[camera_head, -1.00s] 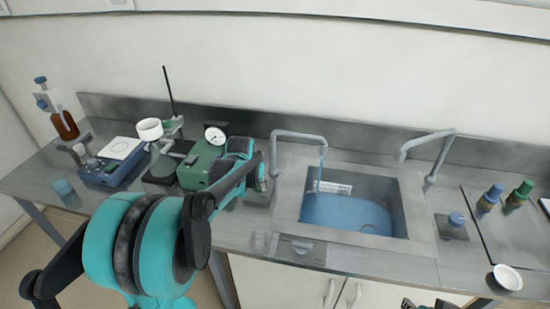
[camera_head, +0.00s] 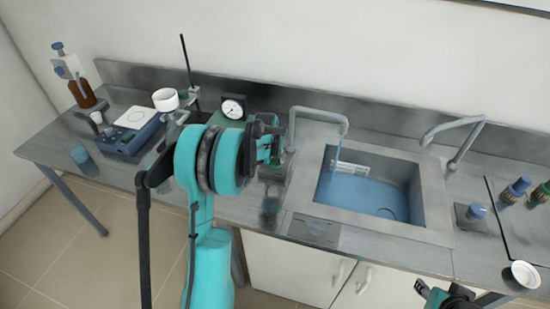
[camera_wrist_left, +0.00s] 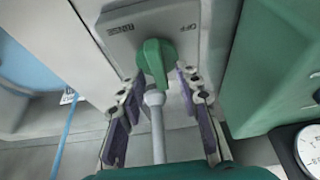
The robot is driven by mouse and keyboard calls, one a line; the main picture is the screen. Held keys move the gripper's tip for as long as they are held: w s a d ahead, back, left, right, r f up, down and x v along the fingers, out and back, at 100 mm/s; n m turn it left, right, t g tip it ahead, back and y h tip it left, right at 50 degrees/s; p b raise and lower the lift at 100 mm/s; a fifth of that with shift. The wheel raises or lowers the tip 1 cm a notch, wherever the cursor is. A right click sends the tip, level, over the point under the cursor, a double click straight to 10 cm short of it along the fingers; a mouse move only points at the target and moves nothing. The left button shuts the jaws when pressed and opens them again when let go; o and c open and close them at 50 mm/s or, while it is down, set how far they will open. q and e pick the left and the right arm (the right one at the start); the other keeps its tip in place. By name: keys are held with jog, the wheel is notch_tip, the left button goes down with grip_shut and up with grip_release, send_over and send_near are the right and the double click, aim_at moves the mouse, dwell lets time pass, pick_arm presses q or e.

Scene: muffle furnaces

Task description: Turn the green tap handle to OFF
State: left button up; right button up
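In the left wrist view the green tap handle (camera_wrist_left: 157,62) sits on a grey plate (camera_wrist_left: 125,48). The plate carries the words RINSE at left and OFF at right, seen upside down. My left gripper (camera_wrist_left: 160,84) is open, its two fingers on either side of the handle; contact cannot be told. In the head view my left gripper (camera_head: 270,143) is beside the left faucet (camera_head: 318,114), and the handle is hard to make out. A blue stream (camera_head: 337,155) falls from that faucet into the sink (camera_head: 437,200). My right gripper (camera_head: 446,298) is partly in view at the bottom edge.
A green box with a round dial (camera_head: 233,108) stands close behind my left arm. A blue balance-like device (camera_head: 130,142) and brown bottle (camera_head: 83,94) are at left. Small bottles (camera_head: 514,190) and a white dish (camera_head: 525,275) are at right. The counter left of the devices is mostly clear.

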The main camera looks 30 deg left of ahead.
pick_arm(q)
grip_shut()
jog(key=shift+n, duration=0.5)
jog(key=n+y, duration=0.1)
jog(key=n, duration=0.2)
jog(key=shift+y, duration=0.3)
jog(key=n+g, duration=0.1)
jog(key=n, duration=0.1)
jog(key=n+g+y, duration=0.1)
jog(key=n, duration=0.4)
jog(key=n+g+y, duration=0.1)
jog(key=n, duration=0.2)
jog(key=shift+g, duration=0.3)
jog(key=shift+n+g, duration=0.8)
jog(key=shift+n, duration=1.1)
